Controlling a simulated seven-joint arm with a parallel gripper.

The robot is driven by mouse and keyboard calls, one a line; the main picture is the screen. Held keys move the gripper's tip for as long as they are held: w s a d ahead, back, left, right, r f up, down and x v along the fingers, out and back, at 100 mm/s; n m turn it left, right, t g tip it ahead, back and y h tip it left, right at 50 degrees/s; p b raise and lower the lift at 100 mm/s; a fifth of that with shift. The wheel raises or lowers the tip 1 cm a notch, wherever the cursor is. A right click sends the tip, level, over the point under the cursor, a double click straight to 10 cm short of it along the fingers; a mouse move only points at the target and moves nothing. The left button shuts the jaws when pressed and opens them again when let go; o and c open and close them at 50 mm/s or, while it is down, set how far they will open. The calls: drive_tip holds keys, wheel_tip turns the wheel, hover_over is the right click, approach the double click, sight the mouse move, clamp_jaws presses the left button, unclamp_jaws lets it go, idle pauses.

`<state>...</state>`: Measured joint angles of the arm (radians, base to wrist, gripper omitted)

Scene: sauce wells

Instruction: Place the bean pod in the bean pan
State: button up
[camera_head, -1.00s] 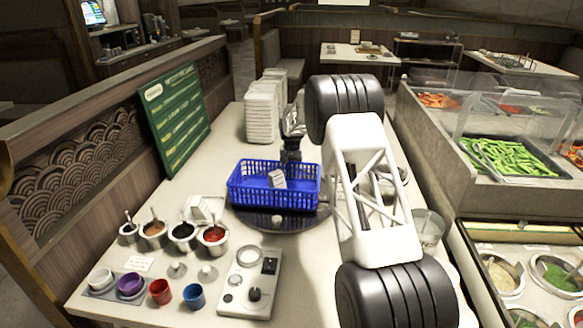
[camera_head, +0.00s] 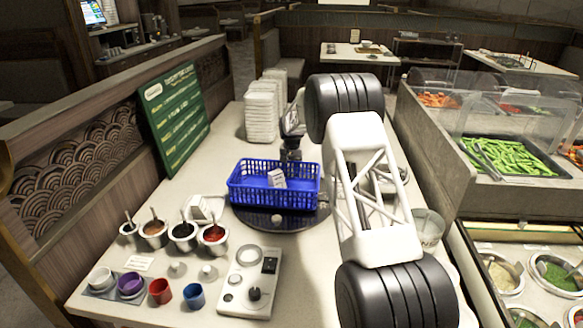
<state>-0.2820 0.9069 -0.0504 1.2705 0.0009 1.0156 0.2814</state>
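The bean pan (camera_head: 536,172) is a dark-rimmed pan in the serving counter at the right, heaped with green bean pods (camera_head: 512,153). Silver tongs (camera_head: 484,153) lie over its left side. I cannot make out a separate single bean pod outside the pan. My arm, white with large black joints, stands in front of the table's right side. I cannot identify my gripper or its fingers, and my arm hides part of the table.
A blue basket (camera_head: 252,197) holding a white card sits mid-table, with a dark stand (camera_head: 291,140) behind it. White stacked containers (camera_head: 262,112), sauce cups (camera_head: 183,237) and a control box (camera_head: 249,284) stand on the table. A clear guard (camera_head: 510,112) covers the counter.

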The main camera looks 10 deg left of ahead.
wheel_tip(320, 180, up, 12)
idle(0.6)
idle(0.8)
drive_tip(key=s+d+r, duration=1.2)
drive_tip(key=s+r, duration=0.4)
drive_tip(key=r, duration=0.1)
drive_tip(key=s+d+r, duration=0.3)
drive_tip(key=s, duration=0.4)
drive_tip(key=s+d+r+t, duration=0.1)
drive_tip(key=s+d+r, duration=0.1)
drive_tip(key=s+d, duration=0.35)
drive_tip(key=s+d+r, duration=0.1)
drive_tip(key=s+r, duration=0.2)
drive_tip(key=s, duration=0.5)
drive_tip(key=s+d+f, duration=0.2)
drive_tip(key=s+d, duration=0.1)
drive_tip(key=s, duration=1)
drive_tip(key=s+d+f+t, duration=0.1)
drive_tip(key=s+d+f, duration=0.2)
drive_tip(key=s, duration=1.1)
drive_tip(key=s+d+f, duration=0.3)
drive_tip(key=s, duration=1)
drive_tip(key=shift+s+d+t, duration=0.25)
drive_tip(key=shift+d+t, duration=0.05)
drive_tip(key=shift+d, duration=0.1)
drive_tip(key=shift+f, duration=0.1)
